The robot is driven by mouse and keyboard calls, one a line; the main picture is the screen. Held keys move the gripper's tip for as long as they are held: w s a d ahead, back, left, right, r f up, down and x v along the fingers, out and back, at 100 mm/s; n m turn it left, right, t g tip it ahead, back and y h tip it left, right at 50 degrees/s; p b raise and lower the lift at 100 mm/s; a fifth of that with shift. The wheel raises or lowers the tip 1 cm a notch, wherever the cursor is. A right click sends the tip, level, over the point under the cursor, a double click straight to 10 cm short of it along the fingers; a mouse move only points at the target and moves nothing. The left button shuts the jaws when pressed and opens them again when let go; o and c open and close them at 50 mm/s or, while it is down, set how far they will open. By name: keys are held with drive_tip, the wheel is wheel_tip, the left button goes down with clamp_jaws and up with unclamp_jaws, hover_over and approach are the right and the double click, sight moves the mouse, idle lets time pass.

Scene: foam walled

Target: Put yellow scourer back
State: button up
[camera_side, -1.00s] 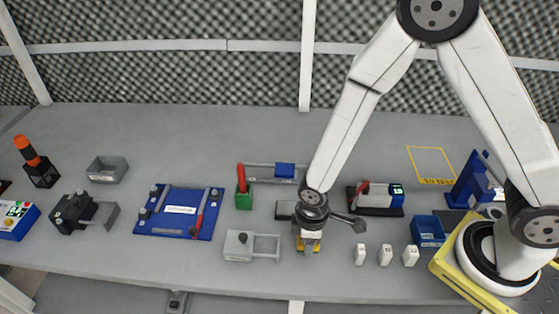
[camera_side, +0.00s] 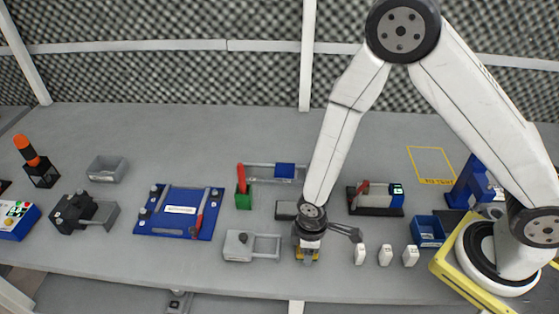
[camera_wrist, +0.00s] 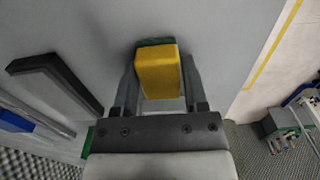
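The yellow scourer (camera_wrist: 159,75) sits between my fingers in the wrist view, with a dark green layer at its far end. My gripper (camera_wrist: 160,82) has one finger along each side of it, very close. I cannot tell whether the fingers touch it. In the side view, my gripper (camera_side: 307,256) points down near the table's front edge. Only a little of the yellow scourer shows there, low between the fingers. The rest is hidden by my gripper.
A grey block with a handle (camera_side: 239,246) stands just left of my gripper. Several small white blocks (camera_side: 385,256) stand to the right. A dark grey box (camera_side: 286,210) lies just behind. The table's front edge (camera_side: 250,283) is close.

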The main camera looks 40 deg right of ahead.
drive_tip(key=shift+o, duration=1.4)
drive_tip(key=shift+r, duration=0.2)
wheel_tip(320, 180, up, 12)
idle(0.5)
drive_tip(key=d+r+m+t, duration=0.1)
drive_tip(key=d+r+m, duration=0.2)
drive_tip(key=d, duration=0.4)
drive_tip(key=s+d+r+m+t, duration=0.1)
drive_tip(key=d+r+m, duration=0.2)
drive_tip(key=d+m, duration=0.3)
drive_tip(key=shift+s+d+t, duration=0.25)
drive_tip(key=shift+d+t, duration=0.05)
drive_tip(key=shift+d, duration=0.1)
